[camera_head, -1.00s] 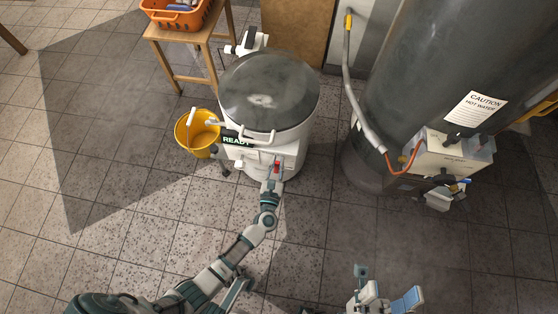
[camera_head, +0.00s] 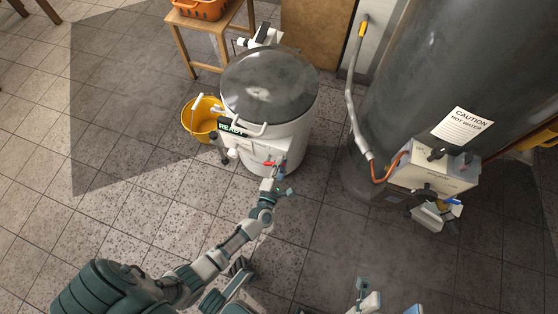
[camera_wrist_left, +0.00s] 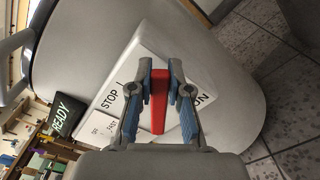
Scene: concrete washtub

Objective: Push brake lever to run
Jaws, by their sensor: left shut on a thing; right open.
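The red brake lever (camera_wrist_left: 158,100) stands out from a white panel on the front of the grey washtub (camera_head: 268,90). It also shows as a small red piece in the head view (camera_head: 270,163). In the left wrist view the panel reads STOP on one side of the lever and a partly hidden word ending in "N" on the other. My left gripper (camera_head: 279,174) is at the panel, its two blue-grey fingers (camera_wrist_left: 160,76) on either side of the lever and shut on it. My right gripper (camera_head: 386,299) is open and empty at the bottom edge, partly cut off.
A yellow bucket (camera_head: 204,118) stands left of the tub. A wooden stool (camera_head: 210,28) with an orange basket (camera_head: 200,8) is behind it. A large grey water heater (camera_head: 420,90) with a control box (camera_head: 433,168) stands at right. The tiled floor in front is clear.

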